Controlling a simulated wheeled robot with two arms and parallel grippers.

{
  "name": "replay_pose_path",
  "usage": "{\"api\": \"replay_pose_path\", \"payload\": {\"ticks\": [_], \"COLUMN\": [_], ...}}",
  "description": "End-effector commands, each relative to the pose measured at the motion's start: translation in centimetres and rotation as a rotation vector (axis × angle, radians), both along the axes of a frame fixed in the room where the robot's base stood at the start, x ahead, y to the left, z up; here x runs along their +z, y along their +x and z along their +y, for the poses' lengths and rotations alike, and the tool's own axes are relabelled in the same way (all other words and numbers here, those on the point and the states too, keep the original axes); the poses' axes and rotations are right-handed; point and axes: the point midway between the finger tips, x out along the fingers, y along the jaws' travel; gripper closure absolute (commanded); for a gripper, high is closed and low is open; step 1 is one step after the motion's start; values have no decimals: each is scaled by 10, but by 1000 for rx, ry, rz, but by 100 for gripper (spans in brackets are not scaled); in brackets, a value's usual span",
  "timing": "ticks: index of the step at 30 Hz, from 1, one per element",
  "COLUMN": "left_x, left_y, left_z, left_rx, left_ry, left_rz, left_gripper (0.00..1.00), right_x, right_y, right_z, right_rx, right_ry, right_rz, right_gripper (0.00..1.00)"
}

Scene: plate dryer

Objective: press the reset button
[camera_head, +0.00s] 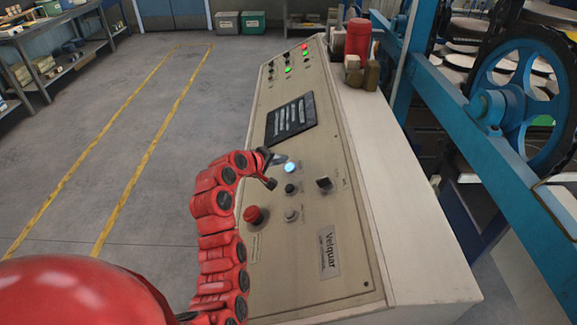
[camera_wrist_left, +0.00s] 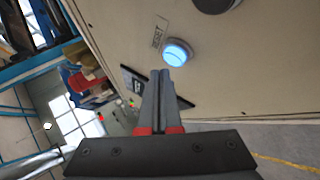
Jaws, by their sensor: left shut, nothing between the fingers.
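The control panel (camera_head: 340,215) is a beige sloped console. A round button glowing pale blue (camera_head: 292,168) sits below its dark screen. My left gripper (camera_head: 272,168) is shut and empty. It is just left of the lit button in the head view, with a gap still seen in the wrist view. I cannot tell whether it touches the panel. My right gripper is not in view.
Near the lit button are a black knob (camera_head: 291,188), a grey button (camera_head: 291,214), a black switch (camera_head: 324,183) and a red mushroom button (camera_head: 253,214). A red container (camera_head: 357,40) stands on the console top. A blue frame with a wheel (camera_head: 520,100) is at right. Open floor lies left.

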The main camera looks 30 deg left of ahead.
Motion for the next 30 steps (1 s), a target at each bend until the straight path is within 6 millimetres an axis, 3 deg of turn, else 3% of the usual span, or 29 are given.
{"api": "replay_pose_path", "payload": {"ticks": [30], "left_x": [-6], "left_y": [1], "left_z": [-3], "left_rx": [0], "left_ry": [0], "left_rz": [0], "left_gripper": [100], "right_x": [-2], "right_y": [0], "right_z": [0], "right_rx": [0], "right_ry": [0], "right_rz": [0], "right_gripper": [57]}}
